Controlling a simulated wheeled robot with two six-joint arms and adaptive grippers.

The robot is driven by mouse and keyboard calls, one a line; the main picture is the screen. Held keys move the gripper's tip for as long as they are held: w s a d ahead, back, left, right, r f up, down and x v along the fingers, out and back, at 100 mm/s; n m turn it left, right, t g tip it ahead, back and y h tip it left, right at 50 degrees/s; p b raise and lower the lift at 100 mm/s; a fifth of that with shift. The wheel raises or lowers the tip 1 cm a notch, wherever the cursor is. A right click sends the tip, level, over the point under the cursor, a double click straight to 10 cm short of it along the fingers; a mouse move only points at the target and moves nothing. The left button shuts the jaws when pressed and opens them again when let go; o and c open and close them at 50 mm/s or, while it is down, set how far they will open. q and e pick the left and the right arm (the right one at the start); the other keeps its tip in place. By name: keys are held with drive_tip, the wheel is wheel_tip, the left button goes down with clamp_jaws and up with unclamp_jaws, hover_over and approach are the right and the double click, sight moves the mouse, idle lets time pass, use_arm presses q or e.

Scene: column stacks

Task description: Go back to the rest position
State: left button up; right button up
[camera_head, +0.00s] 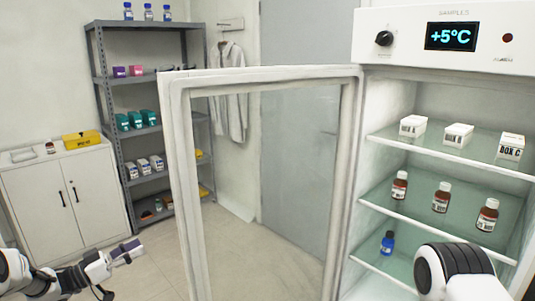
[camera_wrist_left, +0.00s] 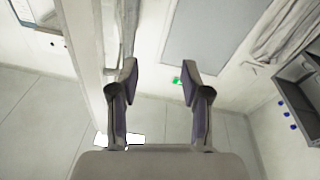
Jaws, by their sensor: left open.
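My left gripper (camera_head: 130,250) is at the lower left in the head view, in front of the white cabinet and clear of it. In the left wrist view my left gripper (camera_wrist_left: 159,82) has its two fingers apart with nothing between them. A part of my right arm shows at the lower right, in front of the fridge's lower shelves. Its gripper is not in view.
The fridge (camera_head: 435,164) is at the right, its glass door (camera_head: 175,180) standing open in mid-view. Its shelves hold boxes, brown bottles and a blue bottle (camera_head: 387,243). A grey rack (camera_head: 103,85) and white cabinet (camera_head: 95,195) stand at the back left. Floor between is free.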

use_arm(q)
drive_tip(key=s+d+f+n+y, duration=0.3)
drive_tip(key=d+f+n+y, duration=0.3)
drive_tip(key=d+f, duration=0.5)
drive_tip(key=s+d+f+n+g+y, duration=0.2)
drive_tip(key=s+f+g+y, duration=0.15)
drive_tip(key=s+f, duration=0.65)
drive_tip(key=s+f+g+y, duration=0.2)
drive_tip(key=s+g, duration=0.3)
drive_tip(key=s, duration=1)
drive_tip(key=s+f+g+y, duration=0.3)
drive_tip(key=s+f+g, duration=0.1)
drive_tip(key=s, duration=1.2)
drive_tip(key=shift+d+f+g, duration=0.2)
drive_tip(key=shift+d+g, duration=0.1)
drive_tip(key=shift+g, duration=0.05)
drive_tip(key=shift+c, duration=0.5)
